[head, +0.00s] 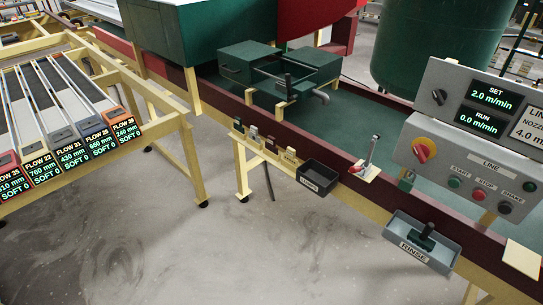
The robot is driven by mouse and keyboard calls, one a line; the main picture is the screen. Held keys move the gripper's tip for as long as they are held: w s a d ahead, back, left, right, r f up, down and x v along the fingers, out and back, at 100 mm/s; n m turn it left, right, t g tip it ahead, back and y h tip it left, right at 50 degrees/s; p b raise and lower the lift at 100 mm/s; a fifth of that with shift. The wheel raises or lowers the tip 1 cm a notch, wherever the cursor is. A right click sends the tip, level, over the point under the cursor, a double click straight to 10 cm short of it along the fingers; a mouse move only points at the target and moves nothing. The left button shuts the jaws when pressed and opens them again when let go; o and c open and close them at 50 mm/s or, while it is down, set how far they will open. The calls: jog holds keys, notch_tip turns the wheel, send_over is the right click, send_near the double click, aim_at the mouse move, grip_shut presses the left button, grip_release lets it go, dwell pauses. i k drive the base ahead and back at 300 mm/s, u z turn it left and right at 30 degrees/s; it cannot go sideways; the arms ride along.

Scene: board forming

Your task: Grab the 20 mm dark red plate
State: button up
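A narrow cream rack (262,150) on the front rail of the line holds several small upright plates in a row, left of the middle of the head view. One plate (271,143) there looks dark, perhaps dark red; it is too small to be sure of its colour or read a size. The plate at the right end (289,155) is cream with a tiny label that I cannot read. My gripper is not in view.
A black labelled bin (318,178) hangs right of the rack. Farther right are a red-tipped lever (368,160), a grey RINSE tray (420,245) with a dark green tool, and a control panel (470,140). A yellow-framed table (150,130) stands left. The floor between is clear.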

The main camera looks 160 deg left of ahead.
aim_at(270, 145)
jog(key=u, duration=0.25)
jog(key=i, duration=0.35)
jog(key=u, duration=1.5)
jog(key=k, duration=0.2)
jog(key=u, duration=2.65)
